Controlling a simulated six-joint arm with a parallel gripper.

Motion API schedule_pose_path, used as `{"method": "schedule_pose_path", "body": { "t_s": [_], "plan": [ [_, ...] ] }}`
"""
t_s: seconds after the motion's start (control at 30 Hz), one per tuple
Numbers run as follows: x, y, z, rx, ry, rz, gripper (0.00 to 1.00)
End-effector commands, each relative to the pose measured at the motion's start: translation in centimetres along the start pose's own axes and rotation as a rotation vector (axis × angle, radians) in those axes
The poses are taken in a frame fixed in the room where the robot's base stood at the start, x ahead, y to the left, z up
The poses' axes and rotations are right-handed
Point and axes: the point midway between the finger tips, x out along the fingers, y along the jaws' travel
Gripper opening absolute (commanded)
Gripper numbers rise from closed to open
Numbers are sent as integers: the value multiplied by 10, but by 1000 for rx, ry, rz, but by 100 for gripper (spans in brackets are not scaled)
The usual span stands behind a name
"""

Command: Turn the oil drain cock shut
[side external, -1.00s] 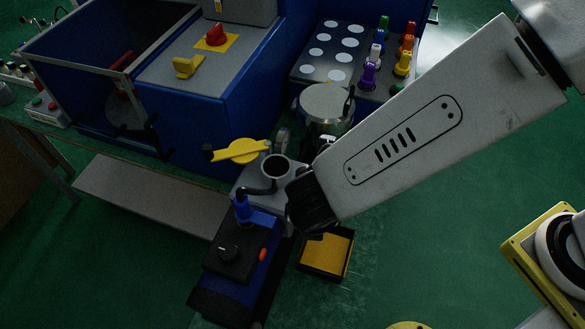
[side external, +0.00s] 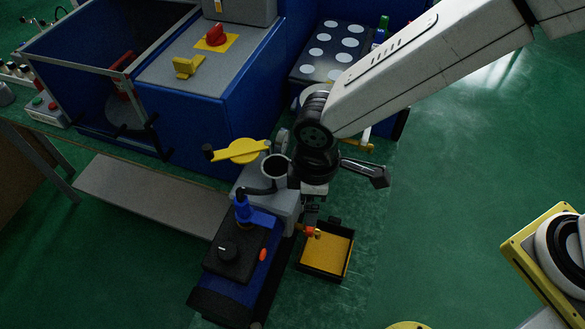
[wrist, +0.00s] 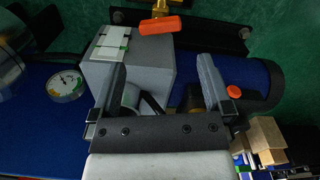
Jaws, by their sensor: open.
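The oil drain cock shows in the wrist view as an orange handle (wrist: 160,25) lying nearly crosswise on a brass body (wrist: 160,7), at the top of the picture. In the side view its orange handle (side external: 310,231) shows small, by the left edge of the yellow-lined tray (side external: 335,248). My gripper (wrist: 162,65) is open and empty, its two fingers pointing toward the handle in the wrist view. The handle is beyond the fingertips and not between them. In the side view my gripper (side external: 312,208) hangs down close to the handle; the gap there is hard to judge.
A grey block (wrist: 133,68) lies behind my fingers in the wrist view, with a dial gauge (wrist: 66,85) to its left. A yellow lever (side external: 241,151) and a blue-black unit (side external: 236,255) stand left of my gripper. Green floor right of the tray is clear.

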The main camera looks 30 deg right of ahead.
Motion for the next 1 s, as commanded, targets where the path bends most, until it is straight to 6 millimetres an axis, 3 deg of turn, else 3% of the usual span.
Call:
{"method": "schedule_pose_path", "body": {
  "t_s": [0.37,1.0],
  "plan": [
    [12,0,0,-4,-2,0,100],
    [74,0,0,-6,-1,1,100]
  ]
}}
